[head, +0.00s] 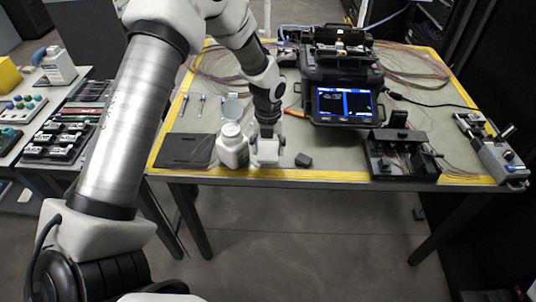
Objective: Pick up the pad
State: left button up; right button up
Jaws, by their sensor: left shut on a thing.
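My left gripper (267,158) reaches down over the front edge of the table, just right of a white bottle (232,152). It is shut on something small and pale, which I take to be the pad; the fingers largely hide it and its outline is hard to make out. My right gripper is not in view.
A dark flat mat (184,151) lies left of the bottle. A small dark block (303,160) lies right of the gripper. The splicer (341,80) with its lit screen stands behind. A black tray (401,155) and a grey device (492,150) are at the right.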

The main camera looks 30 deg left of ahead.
pick_arm(q)
jog(key=s+d+r+b, duration=0.1)
jog(key=s+d, duration=0.4)
jog(key=s, duration=1)
jog(key=shift+d+b, duration=0.25)
jog(key=shift+b, duration=0.65)
jog(key=shift+r, duration=0.1)
jog(key=shift+c, duration=0.3)
